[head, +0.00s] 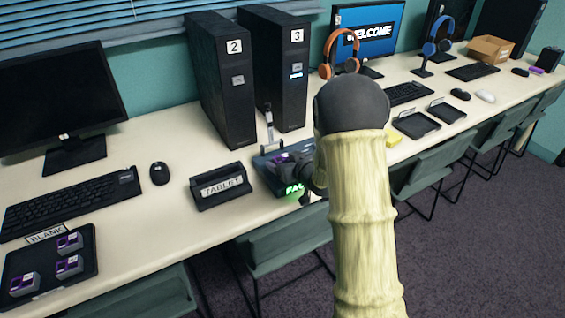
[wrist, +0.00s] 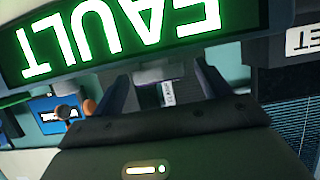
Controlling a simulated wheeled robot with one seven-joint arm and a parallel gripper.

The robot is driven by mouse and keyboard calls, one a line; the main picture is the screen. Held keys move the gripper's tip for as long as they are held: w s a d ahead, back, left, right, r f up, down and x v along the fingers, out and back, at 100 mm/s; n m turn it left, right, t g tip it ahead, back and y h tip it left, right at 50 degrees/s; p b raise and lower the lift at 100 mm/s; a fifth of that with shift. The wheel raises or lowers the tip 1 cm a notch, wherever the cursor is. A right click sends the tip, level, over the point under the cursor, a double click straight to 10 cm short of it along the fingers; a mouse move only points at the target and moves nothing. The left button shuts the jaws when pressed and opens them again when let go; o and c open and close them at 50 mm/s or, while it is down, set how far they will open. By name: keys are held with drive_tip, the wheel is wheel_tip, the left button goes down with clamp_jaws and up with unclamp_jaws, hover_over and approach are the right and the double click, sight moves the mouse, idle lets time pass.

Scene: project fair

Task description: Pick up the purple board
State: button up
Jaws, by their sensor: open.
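Small grey pieces with purple faces (head: 68,266) lie in a black tray (head: 80,278) beside the BLANK sign, at the left front of the table. I cannot tell whether one of them is the purple board. My gripper (head: 287,168) is open over a dark device (head: 264,163) with a lit green FAULT display (head: 293,189), mid-table. In the wrist view my gripper (wrist: 165,85) has its fingers spread below the upside-down FAULT display (wrist: 120,30). My arm hides part of the device.
The TABLET stand (head: 220,187) is just left of the device. Black towers 2 (head: 222,80) and 3 (head: 283,70) stand behind it. A mouse (head: 159,173) and keyboard (head: 72,203) lie left. Empty-looking dark trays (head: 417,125) lie right. Chairs (head: 285,240) line the front edge.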

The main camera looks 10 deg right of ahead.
idle(0.4)
drive_tip(key=c, duration=1.1)
drive_tip(key=shift+r, duration=0.2)
wheel_tip(320, 180, up, 10)
drive_tip(key=p, duration=0.2)
drive_tip(key=shift+f+p, duration=0.15)
drive_tip(key=shift+p, duration=0.25)
